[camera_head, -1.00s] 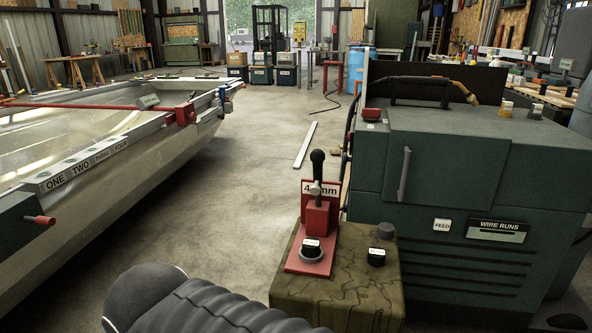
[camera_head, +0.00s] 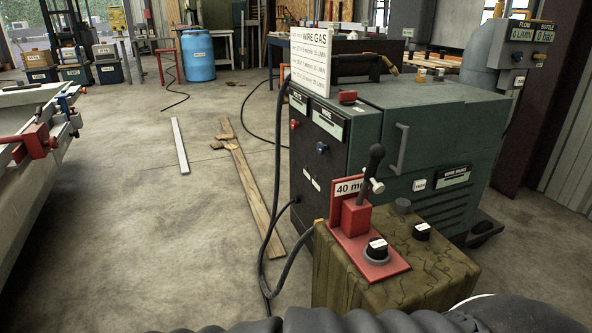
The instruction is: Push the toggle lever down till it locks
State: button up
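The toggle lever (camera_head: 371,172) has a black ball-topped handle rising from a red block (camera_head: 355,217) on a red base plate (camera_head: 378,258). It stands nearly upright, leaning slightly right, with a small light-coloured knob or pin beside the handle. The plate sits on top of a worn brown-green box (camera_head: 432,281). A "40 mm" sign stands behind the lever. A black knob with a white label (camera_head: 377,249) is on the front of the plate. My gripper is not in view; a dark ribbed part, likely my arm's, crosses the bottom edge.
A green machine cabinet (camera_head: 432,125) stands right behind the box, with a "WIRE GAS" board on top. A black cable (camera_head: 268,240) runs down left of the box. Planks (camera_head: 248,185) lie on the floor.

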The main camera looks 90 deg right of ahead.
aim_at(376, 152)
jog(key=i, duration=0.3)
jog(key=z, duration=2.3)
jog(key=i, duration=0.75)
jog(key=z, duration=2.55)
